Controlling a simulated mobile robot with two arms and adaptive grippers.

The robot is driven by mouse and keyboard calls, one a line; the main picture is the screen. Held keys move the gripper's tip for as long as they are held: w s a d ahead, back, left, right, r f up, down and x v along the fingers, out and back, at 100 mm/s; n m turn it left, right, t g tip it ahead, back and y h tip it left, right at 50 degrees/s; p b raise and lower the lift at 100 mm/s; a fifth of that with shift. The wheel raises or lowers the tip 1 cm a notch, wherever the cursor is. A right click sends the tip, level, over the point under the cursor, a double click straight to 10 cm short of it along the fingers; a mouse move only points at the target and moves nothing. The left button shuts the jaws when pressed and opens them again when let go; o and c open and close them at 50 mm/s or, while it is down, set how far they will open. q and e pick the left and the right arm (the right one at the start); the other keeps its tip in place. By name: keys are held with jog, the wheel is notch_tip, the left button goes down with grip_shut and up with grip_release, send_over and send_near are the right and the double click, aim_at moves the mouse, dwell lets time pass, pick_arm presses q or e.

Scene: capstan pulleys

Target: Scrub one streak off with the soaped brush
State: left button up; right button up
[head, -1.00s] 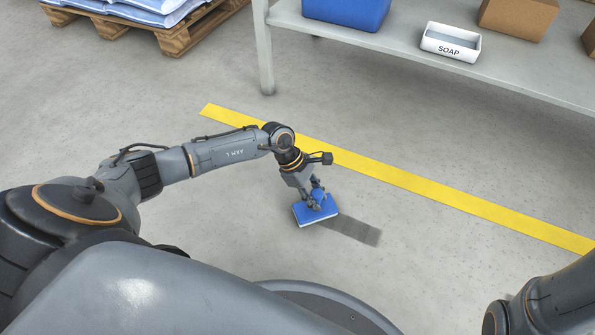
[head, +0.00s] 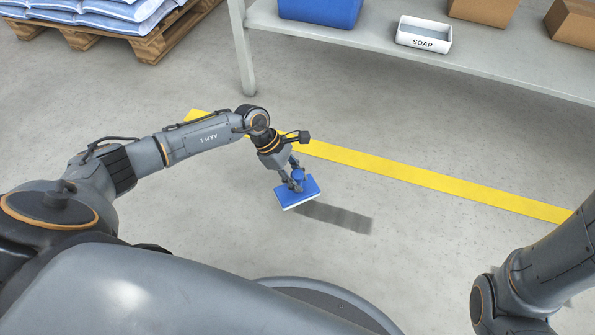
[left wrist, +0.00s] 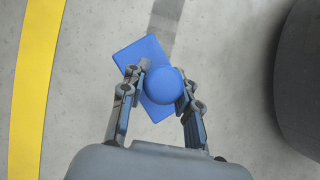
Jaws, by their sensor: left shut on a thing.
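The brush (head: 297,195) is a blue rectangular block with a round blue knob and a pale underside. My left gripper (head: 295,180) is shut on the knob. In the left wrist view the fingers (left wrist: 160,84) stand on both sides of the knob, and the brush (left wrist: 140,52) sits turned below it. One dark grey streak (head: 345,219) lies on the floor, running right from beside the brush. It also shows beyond the brush in the left wrist view (left wrist: 170,16). I cannot tell whether the brush touches the floor. My right gripper is out of view.
A yellow floor line (head: 420,176) runs behind the brush. A grey shelf table (head: 380,50) at the back holds a white soap tray (head: 424,37), a blue bin (head: 320,10) and cardboard boxes (head: 573,25). A pallet (head: 150,45) with sacks stands back left. The floor around the streak is clear.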

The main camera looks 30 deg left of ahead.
pick_arm(q)
jog(key=shift+r+p, duration=0.5)
jog(key=shift+r, duration=0.55)
